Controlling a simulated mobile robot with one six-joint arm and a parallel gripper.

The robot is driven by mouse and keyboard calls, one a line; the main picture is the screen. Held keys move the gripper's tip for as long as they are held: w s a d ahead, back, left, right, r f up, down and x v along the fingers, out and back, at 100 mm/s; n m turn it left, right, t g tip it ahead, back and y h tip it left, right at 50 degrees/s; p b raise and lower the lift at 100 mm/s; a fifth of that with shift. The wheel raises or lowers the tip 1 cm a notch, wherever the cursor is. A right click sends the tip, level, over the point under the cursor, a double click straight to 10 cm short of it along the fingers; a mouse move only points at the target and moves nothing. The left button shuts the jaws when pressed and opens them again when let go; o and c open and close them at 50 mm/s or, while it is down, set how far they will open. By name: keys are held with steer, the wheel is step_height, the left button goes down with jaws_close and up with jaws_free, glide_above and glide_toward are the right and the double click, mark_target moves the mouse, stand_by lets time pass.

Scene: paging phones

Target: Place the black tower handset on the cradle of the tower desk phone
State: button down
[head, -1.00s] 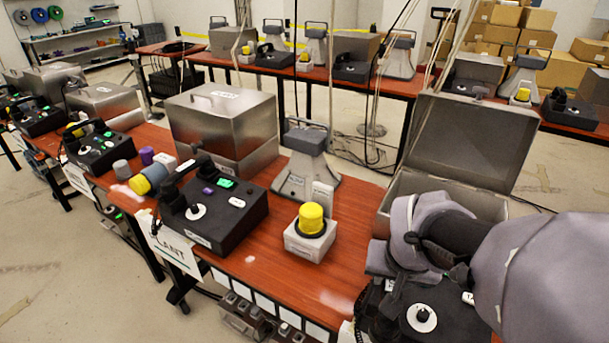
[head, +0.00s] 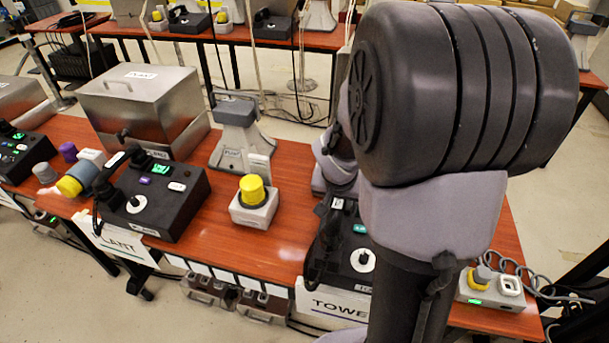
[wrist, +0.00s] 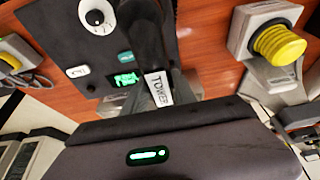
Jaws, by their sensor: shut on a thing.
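My gripper (wrist: 160,97) is shut on the black tower handset (wrist: 146,38), which carries a white TOWER label, in the wrist view. The handset runs up from the fingers across the edge of the black tower desk phone (wrist: 55,45), which has a white dial and a green-lit display. I cannot tell whether the handset touches the phone. In the head view the tower desk phone (head: 352,243) stands at the table's front edge above a TOWER sign, partly covered by my arm. The cradle and most of my gripper are hidden there.
A grey box with a yellow knob (head: 254,203) stands left of the tower phone. Farther left is the plant desk phone (head: 160,200), with a silver case (head: 148,108) and a grey stand (head: 237,135) behind. A small box with a coiled cord (head: 487,290) sits at the right.

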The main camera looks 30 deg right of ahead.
steer(key=shift+f+b, duration=0.9)
steer(key=shift+f, duration=0.75)
steer(key=c, duration=1)
jaws_free()
